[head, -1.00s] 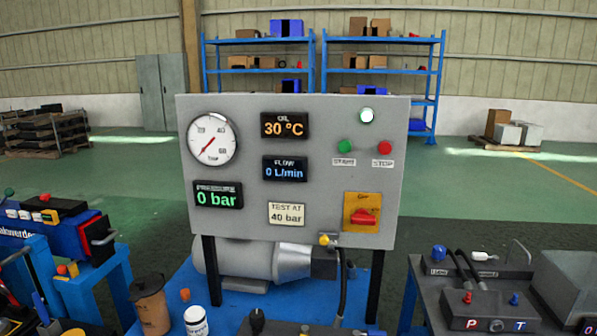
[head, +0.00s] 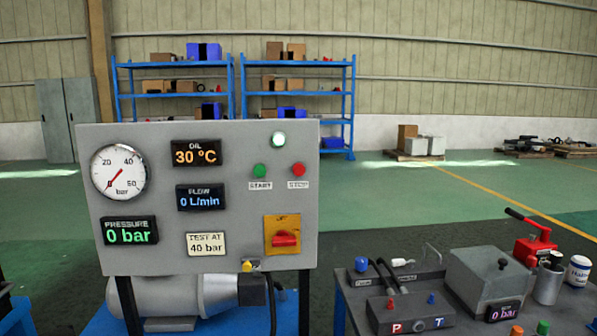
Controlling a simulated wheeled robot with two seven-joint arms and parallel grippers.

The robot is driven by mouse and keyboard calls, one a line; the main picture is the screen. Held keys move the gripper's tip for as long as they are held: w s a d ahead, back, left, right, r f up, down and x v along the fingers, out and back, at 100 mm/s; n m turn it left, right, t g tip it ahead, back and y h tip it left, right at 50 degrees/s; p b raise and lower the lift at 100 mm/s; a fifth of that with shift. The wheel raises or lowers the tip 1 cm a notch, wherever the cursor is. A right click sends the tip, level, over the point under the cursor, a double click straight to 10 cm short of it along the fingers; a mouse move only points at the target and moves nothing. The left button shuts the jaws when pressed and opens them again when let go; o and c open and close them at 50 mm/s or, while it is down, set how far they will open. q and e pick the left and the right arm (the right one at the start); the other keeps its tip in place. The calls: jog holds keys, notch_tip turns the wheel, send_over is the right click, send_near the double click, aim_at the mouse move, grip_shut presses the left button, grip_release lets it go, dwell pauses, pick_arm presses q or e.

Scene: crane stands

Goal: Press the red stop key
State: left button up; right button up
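The red stop key (head: 298,170) is a round button at the upper right of the grey panel (head: 150,262), above a label reading STOP. The green start key (head: 260,171) is to its left, above a START label. A pale lamp (head: 278,139), white with a green rim, is above them. Neither of my grippers shows in the head view.
A red rotary switch (head: 286,239) on a yellow plate is below the keys. Displays read 30 °C, 0 L/min and 0 bar. A bench at the right holds a valve block (head: 410,314), a grey box (head: 484,280) and a red hand pump (head: 535,240). Floor behind is open.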

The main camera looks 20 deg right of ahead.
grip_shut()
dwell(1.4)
